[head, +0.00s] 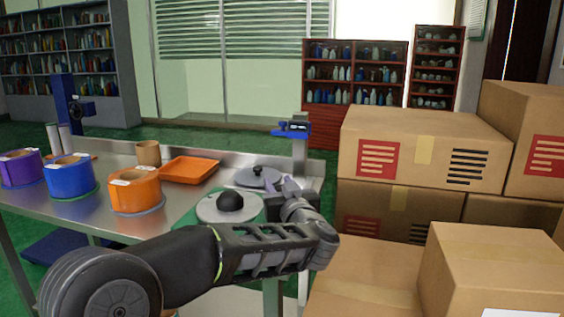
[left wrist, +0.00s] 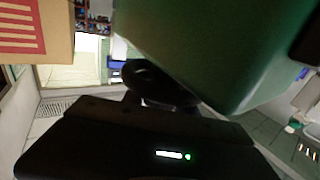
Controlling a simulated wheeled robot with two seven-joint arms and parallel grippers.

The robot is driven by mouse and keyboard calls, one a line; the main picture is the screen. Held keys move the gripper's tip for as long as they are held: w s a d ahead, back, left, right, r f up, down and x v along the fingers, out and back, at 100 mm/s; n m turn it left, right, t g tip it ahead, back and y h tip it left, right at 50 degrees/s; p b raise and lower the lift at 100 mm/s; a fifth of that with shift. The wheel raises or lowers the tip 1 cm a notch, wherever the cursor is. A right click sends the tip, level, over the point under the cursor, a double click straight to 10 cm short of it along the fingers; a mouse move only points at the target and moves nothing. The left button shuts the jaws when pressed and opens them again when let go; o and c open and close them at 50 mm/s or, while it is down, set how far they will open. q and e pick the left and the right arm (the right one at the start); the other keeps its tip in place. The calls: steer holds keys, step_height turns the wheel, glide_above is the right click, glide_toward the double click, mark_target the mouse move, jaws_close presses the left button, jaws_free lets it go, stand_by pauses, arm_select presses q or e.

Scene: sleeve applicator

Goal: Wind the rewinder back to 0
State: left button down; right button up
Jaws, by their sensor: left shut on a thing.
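The machine that I take for the rewinder has a green body (head: 190,216) with a light grey disc (head: 210,209) and a black domed knob (head: 231,201) on top. A second grey disc with a small dark knob (head: 257,171) lies just behind it. My left gripper (head: 283,187) is at the right side of these discs, its fingertips partly hidden by my wrist. In the left wrist view the green body (left wrist: 220,45) fills the upper right, and a dark rounded part (left wrist: 155,85) lies at the jaws. The gripper is shut on this part. No 0 mark or reading is legible. My right gripper is not in view.
Purple (head: 20,168), blue (head: 70,178) and orange (head: 134,190) rolls stand on the steel table's left side. An orange tray (head: 189,169) and a brown tube (head: 148,153) are behind. A post with a blue head (head: 292,128) rises behind my gripper. Stacked cardboard boxes (head: 425,150) crowd the right.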

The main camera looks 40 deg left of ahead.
arm_select(q)
steer(key=shift+d+n+g+y, duration=0.1)
steer(key=shift+n+g+y, duration=0.3)
steer(key=shift+g+y, duration=0.15)
steer(key=shift+f+n+g+b, duration=0.1)
steer(key=shift+n+g+b, duration=0.3)
steer(key=shift+g, duration=0.05)
steer(key=n+g+b, duration=0.1)
steer(key=b, duration=0.1)
steer(key=g+y+b, duration=0.1)
steer(key=b, duration=0.1)
steer(key=shift+s+a+f+n+y, duration=0.1)
steer(key=shift+s+a+n+y, duration=0.1)
steer(key=shift+s+n+y, duration=0.15)
steer(key=shift+a+g+b, duration=0.1)
steer(key=shift+g+b, duration=0.25)
steer(key=shift+g, duration=0.05)
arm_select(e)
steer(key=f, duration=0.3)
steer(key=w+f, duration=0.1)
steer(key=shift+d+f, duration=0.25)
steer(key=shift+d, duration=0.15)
arm_select(q)
steer(key=shift+r, duration=0.2)
steer(key=c, duration=1)
jaws_free()
